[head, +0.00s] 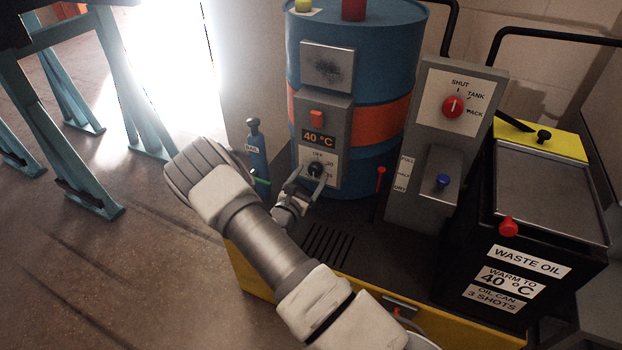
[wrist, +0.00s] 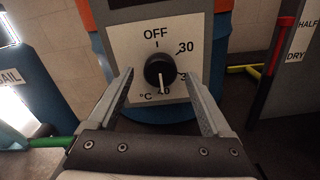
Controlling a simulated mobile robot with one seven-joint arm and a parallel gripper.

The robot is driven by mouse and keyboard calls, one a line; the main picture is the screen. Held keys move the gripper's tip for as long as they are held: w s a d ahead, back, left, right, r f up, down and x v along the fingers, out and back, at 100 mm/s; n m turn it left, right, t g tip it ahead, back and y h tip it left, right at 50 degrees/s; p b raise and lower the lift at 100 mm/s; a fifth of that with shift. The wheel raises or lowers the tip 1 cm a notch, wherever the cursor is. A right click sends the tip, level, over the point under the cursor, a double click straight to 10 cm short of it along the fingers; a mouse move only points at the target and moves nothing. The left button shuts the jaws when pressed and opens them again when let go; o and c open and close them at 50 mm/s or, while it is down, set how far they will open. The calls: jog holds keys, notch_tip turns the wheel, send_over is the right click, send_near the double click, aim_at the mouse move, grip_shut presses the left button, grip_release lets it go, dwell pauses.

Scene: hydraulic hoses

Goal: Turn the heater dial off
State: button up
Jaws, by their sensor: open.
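The heater dial (wrist: 159,69) is a round black knob on a white plate (wrist: 120,45) marked OFF at the top, with 30 to the upper right and 40 near the bottom. Its white pointer mark points down, toward the 40. In the head view the dial (head: 316,169) sits low on the grey heater box (head: 331,112), below a display (head: 319,137) reading 40 °C. My gripper (wrist: 160,72) is open, with one finger to the left and one to the right of the dial. Neither finger visibly touches it. My gripper (head: 311,182) also shows at the dial in the head view.
A blue drum (head: 354,75) with an orange band stands behind the box. A red-handled rod (head: 380,178) and the grey valve panel (head: 432,150) stand to the right, then the black waste oil bin (head: 520,240). A blue bottle (head: 257,152) stands left.

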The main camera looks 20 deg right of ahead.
jog(key=shift+w+d, duration=0.2)
jog(key=shift+d, duration=0.05)
grip_shut()
dwell(0.3)
